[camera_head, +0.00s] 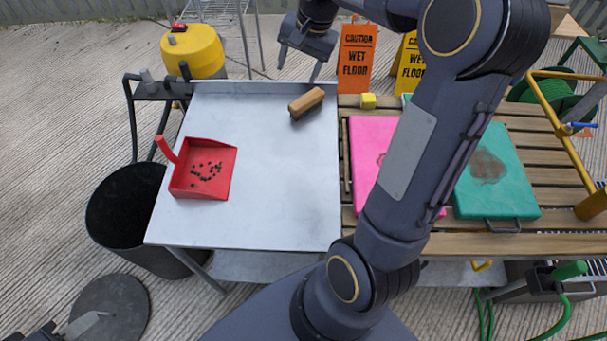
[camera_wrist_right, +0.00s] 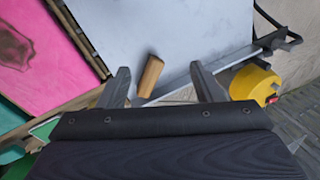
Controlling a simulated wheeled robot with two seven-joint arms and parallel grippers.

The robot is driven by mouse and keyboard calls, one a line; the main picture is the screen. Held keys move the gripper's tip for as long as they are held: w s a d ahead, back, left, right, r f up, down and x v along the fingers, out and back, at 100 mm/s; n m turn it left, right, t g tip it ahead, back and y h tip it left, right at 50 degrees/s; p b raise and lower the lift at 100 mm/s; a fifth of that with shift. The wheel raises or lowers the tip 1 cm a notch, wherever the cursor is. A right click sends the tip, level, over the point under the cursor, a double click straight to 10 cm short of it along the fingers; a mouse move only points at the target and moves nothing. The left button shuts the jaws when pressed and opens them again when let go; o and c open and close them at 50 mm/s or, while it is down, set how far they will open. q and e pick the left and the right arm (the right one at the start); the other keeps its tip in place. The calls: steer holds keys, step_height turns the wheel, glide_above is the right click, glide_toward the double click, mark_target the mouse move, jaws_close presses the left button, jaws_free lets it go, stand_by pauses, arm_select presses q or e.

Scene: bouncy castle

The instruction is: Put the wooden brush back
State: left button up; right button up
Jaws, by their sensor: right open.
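The wooden brush (camera_head: 306,101) lies on the grey metal tabletop (camera_head: 270,180) near its far edge, wooden back up with dark bristles below. My right gripper (camera_head: 298,69) is open and empty, above and beyond the brush in the head view. In the right wrist view the brush (camera_wrist_right: 150,75) shows between the two spread fingers (camera_wrist_right: 161,72), closer to the left one, with no contact seen. My left gripper (camera_head: 65,328) is only partly visible at the bottom left corner, and its jaws cannot be made out.
A red dustpan (camera_head: 203,169) with dark bits lies on the left of the tabletop. Pink (camera_head: 370,145) and green (camera_head: 500,180) boards lie on wooden slats at right. A black bin (camera_head: 125,215) stands at left.

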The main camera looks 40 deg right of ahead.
steer(key=s+a+f+n+t+y, duration=0.1)
steer(key=s+a+n, duration=0.3)
steer(key=s+a, duration=0.4)
steer(key=s+a+f+n+t+y, duration=0.1)
steer(key=s+a+n, duration=0.4)
steer(key=s, duration=1)
steer(key=a, duration=0.3)
steer(key=shift+a+f+t, duration=0.35)
steer(key=shift+a+t, duration=0.05)
steer(key=shift+s, duration=0.15)
